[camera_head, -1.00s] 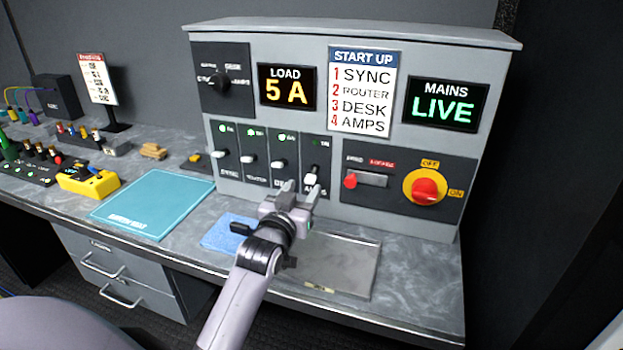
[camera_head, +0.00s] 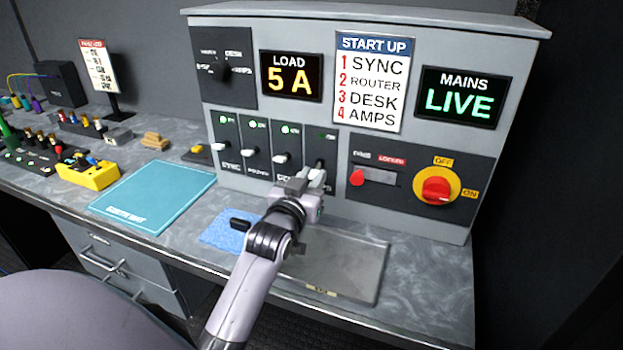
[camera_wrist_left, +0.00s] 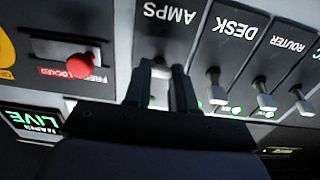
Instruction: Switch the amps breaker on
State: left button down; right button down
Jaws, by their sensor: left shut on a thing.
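The amps breaker (camera_head: 322,148) is the rightmost of the row of breakers on the grey power panel. Its lamp looks dark, while the lamps over the sync, router and desk breakers glow green. My left gripper (camera_head: 314,178) is shut on the amps lever, which sits lower than the neighbouring levers. In the left wrist view, which is upside down, the amps plate (camera_wrist_left: 170,25) stands behind my left gripper (camera_wrist_left: 160,80), and the fingers cover most of the lever. The desk lever (camera_head: 281,158) is just left of the gripper. My right gripper is out of view.
A red rotary mains switch (camera_head: 436,190) and a red knob (camera_head: 357,178) by a locked label sit to the right. The load display (camera_head: 291,76) reads 5 A and the mains display (camera_head: 459,97) reads LIVE. A blue cloth (camera_head: 230,229) and grey tray (camera_head: 345,262) lie below.

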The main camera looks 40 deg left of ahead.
aim_at(318, 167)
pick_arm(q)
jog(key=shift+r, duration=0.15)
jog(key=shift+r+g+p, duration=0.3)
jog(key=shift+g+p, duration=0.1)
jog(key=shift+g, duration=0.1)
jog(key=shift+r+g+h, duration=0.45)
jog(key=shift+g+h, duration=0.05)
jog(key=shift+g, duration=0.4)
jog(key=shift+w+r+g+h, duration=0.2)
jog(key=shift+r+g, duration=0.25)
jog(key=shift+g, duration=0.6)
jog(key=shift+w+r+g+h, duration=0.1)
jog(key=shift+r+g+h, duration=0.25)
jog(key=shift+g, duration=0.7)
jog(key=shift+a+g, duration=0.1)
jog(key=shift+g, duration=0.2)
jog(key=c, duration=0.9)
grip_release()
jog(key=shift+r, duration=0.1)
